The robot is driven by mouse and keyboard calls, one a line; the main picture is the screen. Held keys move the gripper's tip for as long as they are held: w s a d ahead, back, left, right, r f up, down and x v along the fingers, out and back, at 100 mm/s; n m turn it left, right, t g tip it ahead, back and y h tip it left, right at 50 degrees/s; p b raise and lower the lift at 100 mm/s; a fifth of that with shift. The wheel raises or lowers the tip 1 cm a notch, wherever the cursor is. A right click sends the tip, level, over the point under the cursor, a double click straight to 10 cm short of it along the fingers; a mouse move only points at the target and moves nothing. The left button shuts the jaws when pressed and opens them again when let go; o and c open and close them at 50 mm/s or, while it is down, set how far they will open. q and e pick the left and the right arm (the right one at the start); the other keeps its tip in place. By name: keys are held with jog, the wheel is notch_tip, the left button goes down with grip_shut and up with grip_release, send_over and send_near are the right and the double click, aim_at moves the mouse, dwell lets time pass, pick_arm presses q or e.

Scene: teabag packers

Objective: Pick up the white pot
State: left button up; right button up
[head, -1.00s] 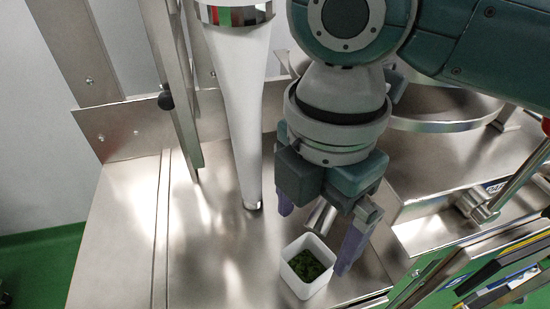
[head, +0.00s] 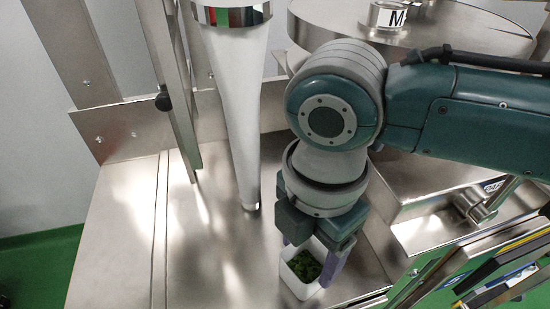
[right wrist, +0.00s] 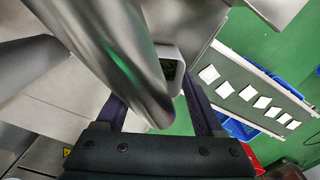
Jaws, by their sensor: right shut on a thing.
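The white pot (head: 294,284) is a small square cup with dark green leaves inside. It stands near the front edge of the steel bench in the head view. My right gripper (head: 310,264) is directly above it, with its purple fingers reaching down at the pot's sides, shut on it. In the right wrist view the pot (right wrist: 168,51) shows beyond a shiny metal tube, which hides part of it. The fingers of my right gripper (right wrist: 152,90) lie on either side of the tube there. My left gripper is not in view.
A white tapered tube (head: 240,120) hangs left of my right arm. The steel bench (head: 215,260) is clear to the left of the pot. A machine (head: 435,205) stands at right. In the right wrist view, a grey strip with several white packets (right wrist: 247,92) lies beyond, above green floor.

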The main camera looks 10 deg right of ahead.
grip_shut()
jog(key=shift+r, duration=0.1)
dwell(0.4)
